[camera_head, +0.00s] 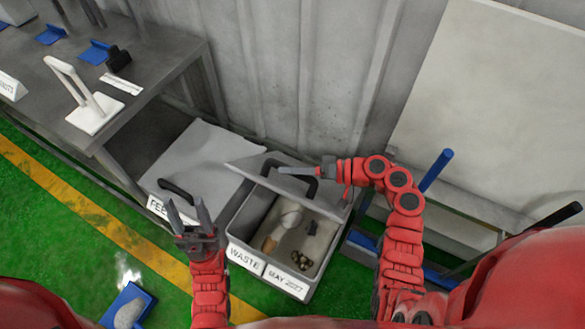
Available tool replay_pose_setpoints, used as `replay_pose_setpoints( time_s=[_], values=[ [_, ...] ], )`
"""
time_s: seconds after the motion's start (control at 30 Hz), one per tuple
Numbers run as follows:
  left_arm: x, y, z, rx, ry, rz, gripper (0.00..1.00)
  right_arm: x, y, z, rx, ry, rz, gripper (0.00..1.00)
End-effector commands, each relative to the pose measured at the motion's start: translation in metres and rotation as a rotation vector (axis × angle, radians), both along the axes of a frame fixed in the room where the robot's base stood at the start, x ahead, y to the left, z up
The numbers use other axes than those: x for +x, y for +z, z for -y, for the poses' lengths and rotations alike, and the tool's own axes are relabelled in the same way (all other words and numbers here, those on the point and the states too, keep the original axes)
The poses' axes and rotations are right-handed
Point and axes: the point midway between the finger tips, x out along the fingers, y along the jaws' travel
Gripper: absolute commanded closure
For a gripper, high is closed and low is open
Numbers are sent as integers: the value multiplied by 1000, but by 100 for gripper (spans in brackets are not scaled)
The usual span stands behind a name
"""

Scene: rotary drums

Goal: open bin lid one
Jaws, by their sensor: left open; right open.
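The waste bin (232,246), a grey box labelled "WASTE" and "MAY 2027", stands open at the front. Its grey lid (246,163) is tilted up toward the wall. A dark handle (264,170) is on the lid. My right gripper (300,169) is at this handle, its fingers pointing left; I cannot tell whether they touch it. To the left, a second grey bin labelled "FEE…" has its lid (205,158) down, with a dark handle (178,190). My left gripper (188,207) is open and empty, in front of this bin's label.
Several small items (292,219) lie inside the waste bin. A grey table (150,63) with a white stand (92,112) and blue holders is at upper left. A corrugated wall (295,75) is close behind the bins. A blue tray (140,292) lies at lower left on the green floor.

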Motion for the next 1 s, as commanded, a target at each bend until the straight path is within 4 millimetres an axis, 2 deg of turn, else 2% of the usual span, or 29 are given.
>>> replay_pose_setpoints(
  time_s=[0.2, 0.53, 1.0],
  values=[
    [0, 0, 0, 0, 0, 0, 50, 0, 0, 0, 0, 0, -1, 41],
    [0, 0, 0, 0, 0, 0, 50, 0, 0, 0, 0, 0, -1, 100],
    [0, 0, 0, 0, 0, 0, 50, 0, -1, 0, 0, 0, -2, 100]
  ],
)
